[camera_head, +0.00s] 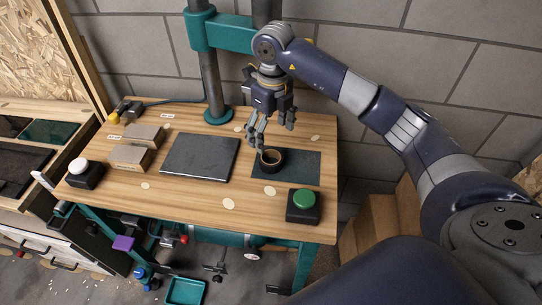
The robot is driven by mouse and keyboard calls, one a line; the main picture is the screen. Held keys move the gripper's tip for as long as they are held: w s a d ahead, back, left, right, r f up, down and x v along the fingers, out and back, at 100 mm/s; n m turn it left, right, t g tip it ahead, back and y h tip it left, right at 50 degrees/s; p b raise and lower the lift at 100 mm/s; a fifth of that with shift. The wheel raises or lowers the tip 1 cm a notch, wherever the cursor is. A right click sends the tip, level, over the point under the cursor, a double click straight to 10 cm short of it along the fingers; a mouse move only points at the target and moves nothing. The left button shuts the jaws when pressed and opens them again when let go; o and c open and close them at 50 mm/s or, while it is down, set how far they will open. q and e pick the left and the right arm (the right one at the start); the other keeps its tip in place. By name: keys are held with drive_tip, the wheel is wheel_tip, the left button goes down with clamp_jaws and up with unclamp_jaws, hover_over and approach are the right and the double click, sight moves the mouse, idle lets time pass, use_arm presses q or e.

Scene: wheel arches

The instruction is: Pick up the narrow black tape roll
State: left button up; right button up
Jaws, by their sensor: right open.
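The narrow black tape roll (271,160) sits on a dark mat (299,170) on the right part of the wooden table. It looks like a short dark ring with a tan inner side. My right gripper (259,141) points down just above and behind the roll, with its fingers apart and nothing visible between them. One fingertip overlaps the roll's rim in the picture, and I cannot tell whether it touches. My left gripper is out of view.
A dark flat plate (200,158) lies mid-table. A green-topped black button box (303,205) stands at the front right and a white-topped one (85,174) at the left. Grey-brown blocks (130,157) sit at the left. A teal-based post (217,113) rises behind.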

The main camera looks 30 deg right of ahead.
approach(272, 156)
drive_tip(key=s+f, duration=0.1)
drive_tip(key=s+a+f, duration=0.1)
drive_tip(key=shift+s+a+f+p, duration=0.1)
drive_tip(key=shift+s+a+p, duration=0.1)
drive_tip(key=shift+s+p, duration=0.15)
wheel_tip(272, 156, down, 4)
drive_tip(key=shift+w+a+f+p, duration=0.1)
drive_tip(key=shift+w+f+p, duration=0.05)
drive_tip(key=shift+p, duration=0.7)
drive_tip(key=shift+f, duration=0.5)
drive_tip(key=c, duration=1.1)
